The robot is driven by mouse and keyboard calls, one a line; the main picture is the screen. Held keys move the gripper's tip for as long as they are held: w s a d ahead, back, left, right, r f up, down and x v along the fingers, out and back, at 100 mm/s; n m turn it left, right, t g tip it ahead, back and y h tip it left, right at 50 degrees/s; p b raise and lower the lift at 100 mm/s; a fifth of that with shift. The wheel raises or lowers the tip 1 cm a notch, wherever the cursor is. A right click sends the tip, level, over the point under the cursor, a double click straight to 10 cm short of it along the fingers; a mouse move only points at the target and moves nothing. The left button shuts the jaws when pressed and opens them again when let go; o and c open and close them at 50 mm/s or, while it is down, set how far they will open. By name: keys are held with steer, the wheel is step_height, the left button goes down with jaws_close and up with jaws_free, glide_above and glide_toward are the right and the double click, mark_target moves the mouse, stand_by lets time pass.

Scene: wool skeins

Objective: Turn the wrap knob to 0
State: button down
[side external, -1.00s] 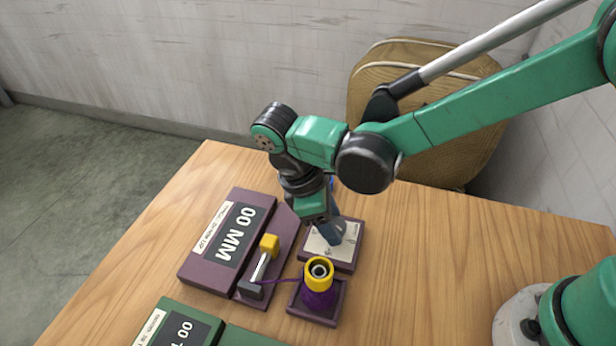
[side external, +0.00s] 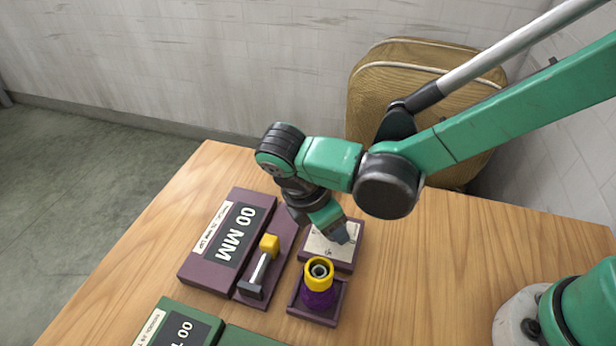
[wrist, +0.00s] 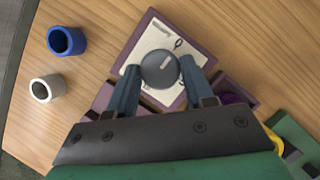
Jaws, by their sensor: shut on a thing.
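The wrap knob (wrist: 158,72) is a round grey knob with a short pale mark on top, seen in the wrist view. It sits on a white dial plate (wrist: 150,42) with dark print, set in a purple base. The print is too small to read surely. My gripper (wrist: 160,76) has one finger on each side of the knob and is shut on it. In the side external view my gripper (side external: 340,234) is tilted down over the dial plate (side external: 319,246), and the fingers hide the knob.
A purple box with a display reading 00 MM (side external: 240,232) stands left of a yellow-topped lever (side external: 269,246). A purple spool with a yellow top (side external: 319,283) stands in front of the dial. A green box (side external: 180,328) is nearer. Blue (wrist: 66,41) and white (wrist: 47,88) cups stand aside.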

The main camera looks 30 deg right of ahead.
steer(key=shift+c, duration=1.7)
jaws_free()
steer(key=shift+v, duration=2.8)
steer(key=d+r+m+t+y, duration=0.2)
steer(key=d+m+t, duration=0.1)
steer(key=d+m, duration=0.6)
steer(key=s+d+r+m+t+y, duration=0.1)
steer(key=d+r+m+t+y, duration=0.1)
steer(key=d+m, duration=0.7)
steer(key=shift+s+d+r+t, duration=0.25)
steer(key=shift+r+t, duration=0.35)
steer(key=shift+t, duration=0.4)
